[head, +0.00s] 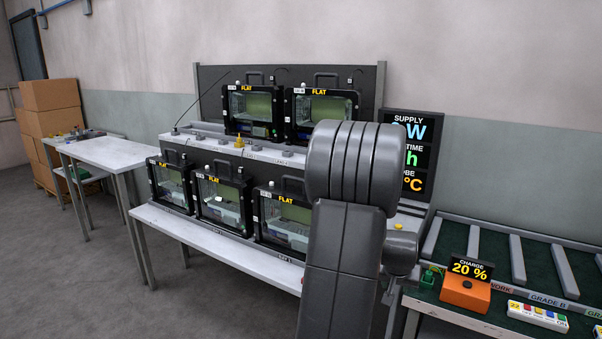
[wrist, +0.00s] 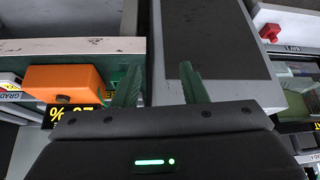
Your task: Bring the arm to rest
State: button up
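My arm stands large in the front of the head view and hides part of the bench behind it. My gripper is hidden behind the arm in the head view. In the wrist view my gripper (wrist: 160,88) shows two green fingers spread apart with nothing between them. Beyond the fingers lies a grey surface with a dark panel (wrist: 215,35). An orange box (wrist: 65,84) is left of the fingers, apart from them.
The orange charge box (head: 465,293) and a coloured button strip (head: 537,316) are at the right, by a roller rack (head: 517,260). A side table (head: 110,152) and cartons (head: 52,120) are left. Floor at front left is clear.

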jog(key=a+f+n+y+p, duration=0.2)
jog(key=a+f+n, duration=0.1)
jog(key=a+f, duration=0.8)
jog(key=a, duration=0.4)
jog(key=shift+a+f+n, duration=0.15)
jog(key=shift+f+n, duration=0.05)
jog(key=shift+n, duration=0.2)
jog(key=shift+s, duration=0.1)
